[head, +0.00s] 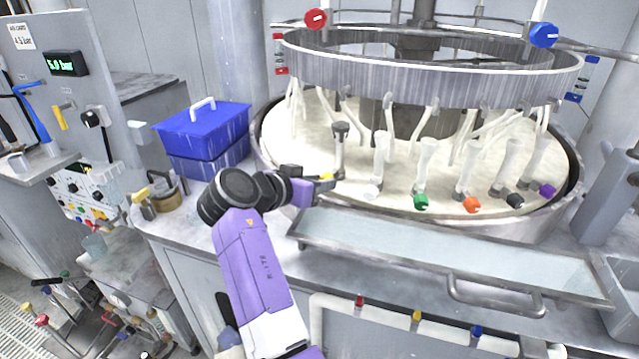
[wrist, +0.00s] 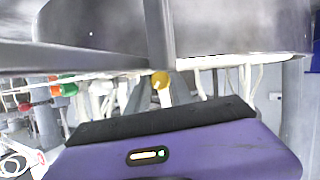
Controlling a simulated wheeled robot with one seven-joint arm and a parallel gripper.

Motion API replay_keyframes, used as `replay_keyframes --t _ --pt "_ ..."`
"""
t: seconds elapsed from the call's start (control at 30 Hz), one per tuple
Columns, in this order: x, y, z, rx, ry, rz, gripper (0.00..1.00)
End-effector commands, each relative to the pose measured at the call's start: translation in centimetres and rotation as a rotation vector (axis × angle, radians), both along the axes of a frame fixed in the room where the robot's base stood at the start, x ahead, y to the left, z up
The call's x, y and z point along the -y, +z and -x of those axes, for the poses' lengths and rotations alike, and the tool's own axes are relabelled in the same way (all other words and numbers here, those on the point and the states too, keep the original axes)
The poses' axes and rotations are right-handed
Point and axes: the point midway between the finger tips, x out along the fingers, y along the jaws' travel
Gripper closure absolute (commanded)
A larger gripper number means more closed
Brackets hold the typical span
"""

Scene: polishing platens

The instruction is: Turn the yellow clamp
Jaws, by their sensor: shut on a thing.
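The yellow clamp (head: 340,176) is at the left end of a row of coloured clamps along the front of the round platen (head: 300,150). Only a little of its yellow knob shows beside my fingertips in the head view. The knob also shows in the wrist view (wrist: 161,80), just beyond the purple gripper body. My gripper (head: 326,182) reaches in from the left and is shut on the yellow clamp. The exact finger contact is partly hidden.
White, green (head: 420,202), orange (head: 471,204), black and purple clamps stand to the right. A metal ring (head: 430,85) hangs above. A shallow tray (head: 440,255) with a handle lies in front. A blue lidded box (head: 205,135) stands behind my arm.

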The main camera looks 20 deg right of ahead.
Motion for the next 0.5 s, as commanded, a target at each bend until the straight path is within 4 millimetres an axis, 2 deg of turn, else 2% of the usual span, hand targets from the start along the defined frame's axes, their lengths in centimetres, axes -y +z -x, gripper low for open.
replay_keyframes --t 0.5 --pt "-0.19 -0.06 -0.24 -0.264 0.0 0.202 1.0"
